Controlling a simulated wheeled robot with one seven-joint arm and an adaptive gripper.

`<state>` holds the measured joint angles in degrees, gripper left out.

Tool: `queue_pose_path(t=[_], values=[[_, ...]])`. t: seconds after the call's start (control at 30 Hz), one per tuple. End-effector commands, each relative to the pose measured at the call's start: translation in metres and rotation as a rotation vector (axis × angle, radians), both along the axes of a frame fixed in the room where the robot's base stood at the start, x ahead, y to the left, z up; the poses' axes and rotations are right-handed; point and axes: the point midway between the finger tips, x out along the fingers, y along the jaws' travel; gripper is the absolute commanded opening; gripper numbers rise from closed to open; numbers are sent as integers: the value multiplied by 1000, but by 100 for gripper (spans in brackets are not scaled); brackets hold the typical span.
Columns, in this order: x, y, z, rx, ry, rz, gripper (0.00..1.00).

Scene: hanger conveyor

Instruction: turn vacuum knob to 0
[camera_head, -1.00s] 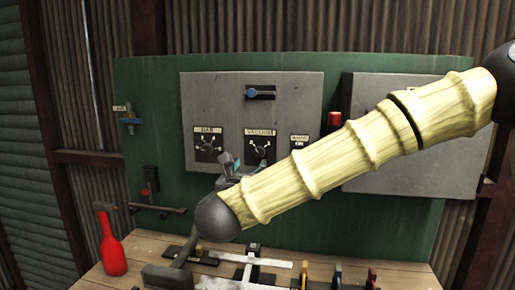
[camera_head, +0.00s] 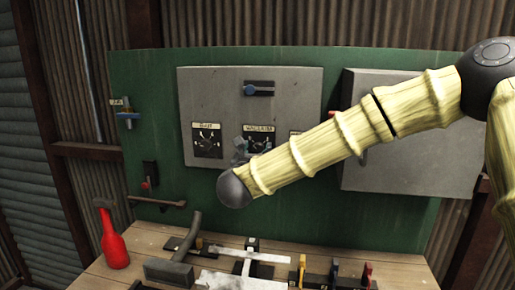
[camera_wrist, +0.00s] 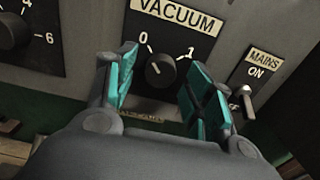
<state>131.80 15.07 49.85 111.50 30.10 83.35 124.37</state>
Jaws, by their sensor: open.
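The vacuum knob (camera_wrist: 161,71) is a round black dial on a black plate under a VACUUM label, with 0 at its upper left and 1 at its upper right. Its pointer direction is too small to tell surely. My gripper (camera_wrist: 163,66) is open, with one teal-padded finger on each side of the knob, and no clear contact shows. In the head view the vacuum plate (camera_head: 262,142) sits on the grey panel. My gripper (camera_head: 241,153) is in front of its lower left and, with my arm, hides part of it.
A BAR dial (camera_head: 207,141) is left of the vacuum plate. A MAINS switch (camera_wrist: 249,90) is close to the right finger. A blue-ended handle (camera_head: 258,89) is above. The bench (camera_head: 150,245) below holds tools and a red bottle (camera_head: 114,245).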

Motion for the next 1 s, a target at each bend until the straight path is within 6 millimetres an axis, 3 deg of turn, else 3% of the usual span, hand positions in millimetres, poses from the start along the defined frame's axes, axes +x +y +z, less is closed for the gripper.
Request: queue_pose_path(t=[0.37, 0.63, 1.0], values=[[5, -2, -1, -1, 1, 0, 52], [5, -2, -1, -1, 1, -1, 7], [5, -2, -5, -83, 15, 0, 6]])
